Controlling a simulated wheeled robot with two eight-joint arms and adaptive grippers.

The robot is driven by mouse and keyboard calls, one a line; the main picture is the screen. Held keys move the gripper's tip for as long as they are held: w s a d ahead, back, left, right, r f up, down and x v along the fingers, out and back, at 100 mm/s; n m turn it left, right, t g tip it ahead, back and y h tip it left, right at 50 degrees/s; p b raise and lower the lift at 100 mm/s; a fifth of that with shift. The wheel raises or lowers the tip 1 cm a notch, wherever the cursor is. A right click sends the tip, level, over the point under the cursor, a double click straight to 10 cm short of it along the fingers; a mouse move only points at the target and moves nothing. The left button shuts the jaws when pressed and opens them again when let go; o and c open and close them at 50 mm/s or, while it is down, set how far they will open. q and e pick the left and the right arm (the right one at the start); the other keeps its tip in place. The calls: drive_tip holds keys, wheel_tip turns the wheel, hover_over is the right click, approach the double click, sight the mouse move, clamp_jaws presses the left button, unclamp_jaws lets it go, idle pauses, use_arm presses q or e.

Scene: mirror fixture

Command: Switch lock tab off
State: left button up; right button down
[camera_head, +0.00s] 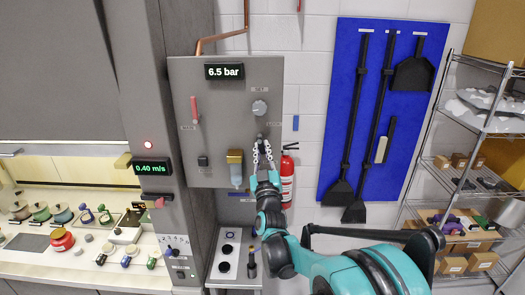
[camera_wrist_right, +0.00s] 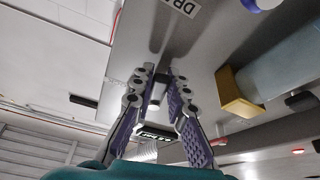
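The grey panel (camera_head: 222,95) carries a round SET knob (camera_head: 259,107) at its upper right. Below the knob is a small dark tab (camera_head: 261,137), near a faint label too small to read; I take it to be the lock tab. My right gripper (camera_head: 262,148) reaches up from below, its fingertips just under and around the tab. In the wrist view the right gripper (camera_wrist_right: 161,84) has its two fingers apart, with the dark tab (camera_wrist_right: 161,76) and pale knob (camera_wrist_right: 155,96) showing in the gap. Contact cannot be told. My left gripper is not in view.
The panel also has a 6.5 bar display (camera_head: 224,72), a red lever (camera_head: 194,110) and a brass-topped bowl (camera_head: 235,168) just left of the gripper. A fire extinguisher (camera_head: 287,180) hangs close on the right. A blue tool board (camera_head: 345,110) is farther right.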

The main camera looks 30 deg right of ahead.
drive_tip(key=shift+w+a+f+m+g+h+b, duration=0.1)
drive_tip(key=shift+a+f+m+g+h+b, duration=0.15)
drive_tip(key=shift+m+h+b, duration=0.55)
drive_tip(key=m+b, duration=0.1)
drive_tip(key=m+g, duration=0.1)
drive_tip(key=m, duration=0.1)
drive_tip(key=shift+w+a+r+h+b, duration=0.15)
drive_tip(key=shift+a+h+b, duration=0.05)
drive_tip(key=shift+h+b, duration=0.2)
drive_tip(key=c, duration=1.5)
unclamp_jaws()
drive_tip(key=v, duration=1.2)
